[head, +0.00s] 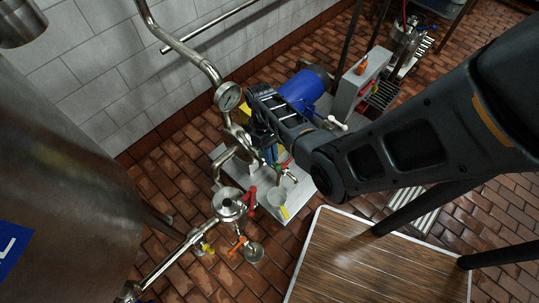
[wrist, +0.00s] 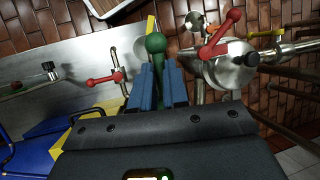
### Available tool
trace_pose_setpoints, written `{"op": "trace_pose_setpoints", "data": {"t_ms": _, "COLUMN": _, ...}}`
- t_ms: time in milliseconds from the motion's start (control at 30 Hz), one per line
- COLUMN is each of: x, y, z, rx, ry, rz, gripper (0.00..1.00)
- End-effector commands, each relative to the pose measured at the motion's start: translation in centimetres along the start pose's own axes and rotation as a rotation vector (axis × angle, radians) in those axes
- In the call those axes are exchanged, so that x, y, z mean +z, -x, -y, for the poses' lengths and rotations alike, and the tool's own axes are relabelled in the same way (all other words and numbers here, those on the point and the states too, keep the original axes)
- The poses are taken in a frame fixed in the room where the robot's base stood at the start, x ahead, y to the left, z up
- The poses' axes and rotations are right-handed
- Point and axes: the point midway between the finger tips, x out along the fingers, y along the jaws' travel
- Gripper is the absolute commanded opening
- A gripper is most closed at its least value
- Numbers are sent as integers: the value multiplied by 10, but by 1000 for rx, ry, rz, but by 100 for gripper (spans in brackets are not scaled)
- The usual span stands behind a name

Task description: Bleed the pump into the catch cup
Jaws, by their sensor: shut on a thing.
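My gripper (wrist: 158,72) has its blue fingers shut on a green valve handle (wrist: 155,42) with a round knob, seen in the wrist view. In the head view my gripper (head: 269,154) reaches down over the pump skid, and my arm hides most of the pump. The blue pump motor (head: 300,90) shows behind it. A pale catch cup (head: 278,198) stands on the skid plate below and right of the fingers. A small red valve handle (wrist: 105,79) is left of the fingers in the wrist view. The cup's contents and any flow cannot be made out.
A pressure gauge (head: 229,96) and steel pipes rise left of my gripper. A steel housing (wrist: 232,68) with a red lever (wrist: 222,34) is close on the right in the wrist view. A wooden-topped table (head: 375,262) stands in front; a large tank (head: 65,150) is left.

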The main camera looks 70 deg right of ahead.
Motion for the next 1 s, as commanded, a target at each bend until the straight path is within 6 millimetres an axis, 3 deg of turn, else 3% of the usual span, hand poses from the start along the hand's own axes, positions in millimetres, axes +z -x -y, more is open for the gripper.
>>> {"op": "trace_pose_setpoints", "data": {"t_ms": 667, "x": 0, "y": 0, "z": -3, "rx": 25, "ry": 53, "rz": 10, "gripper": 0}}
{"op": "trace_pose_setpoints", "data": {"t_ms": 700, "x": 0, "y": 0, "z": -3, "rx": 25, "ry": 53, "rz": 10, "gripper": 17}}
{"op": "trace_pose_setpoints", "data": {"t_ms": 933, "x": 0, "y": 0, "z": -2, "rx": 23, "ry": 53, "rz": 10, "gripper": 39}}
{"op": "trace_pose_setpoints", "data": {"t_ms": 1000, "x": 0, "y": 0, "z": -2, "rx": 23, "ry": 53, "rz": 10, "gripper": 40}}
